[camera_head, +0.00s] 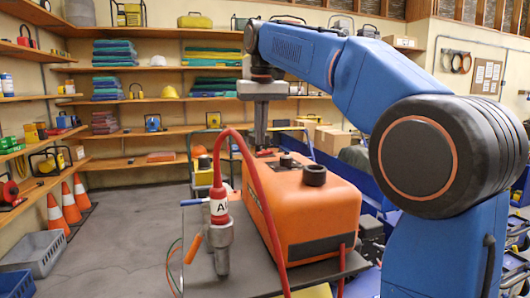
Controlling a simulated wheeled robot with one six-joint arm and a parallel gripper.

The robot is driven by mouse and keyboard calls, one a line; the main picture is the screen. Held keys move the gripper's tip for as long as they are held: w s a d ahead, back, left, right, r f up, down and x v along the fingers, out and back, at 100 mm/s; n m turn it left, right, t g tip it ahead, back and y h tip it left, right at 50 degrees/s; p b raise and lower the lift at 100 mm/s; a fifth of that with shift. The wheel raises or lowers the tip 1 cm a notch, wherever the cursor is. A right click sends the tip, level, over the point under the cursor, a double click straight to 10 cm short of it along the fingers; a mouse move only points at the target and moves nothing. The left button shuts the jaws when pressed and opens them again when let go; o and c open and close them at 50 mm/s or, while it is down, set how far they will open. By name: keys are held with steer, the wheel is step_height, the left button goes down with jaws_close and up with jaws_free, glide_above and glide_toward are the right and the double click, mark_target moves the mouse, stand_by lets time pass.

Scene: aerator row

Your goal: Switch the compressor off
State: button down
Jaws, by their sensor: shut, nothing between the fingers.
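The compressor (325,206) is an orange box on a dark stand in the middle of the view. A black round cap (314,175) and a smaller black part (288,161) sit on its top. A small red part (265,153) shows at the far end of the top; it may be the switch, but I cannot tell its position. My gripper (261,147) points straight down over that far end, its fingers together and empty. The fingertips are close to the red part; whether they touch it I cannot tell.
A red hose (256,178) arches in front of the compressor from a fitting marked A (219,208), with a blue lever (193,202) and an orange lever (193,248). Orange cones (69,203) and a grey crate (42,252) stand left. Floor between is clear.

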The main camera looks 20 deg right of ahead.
mark_target(260, 153)
steer(key=shift+r, duration=2.45)
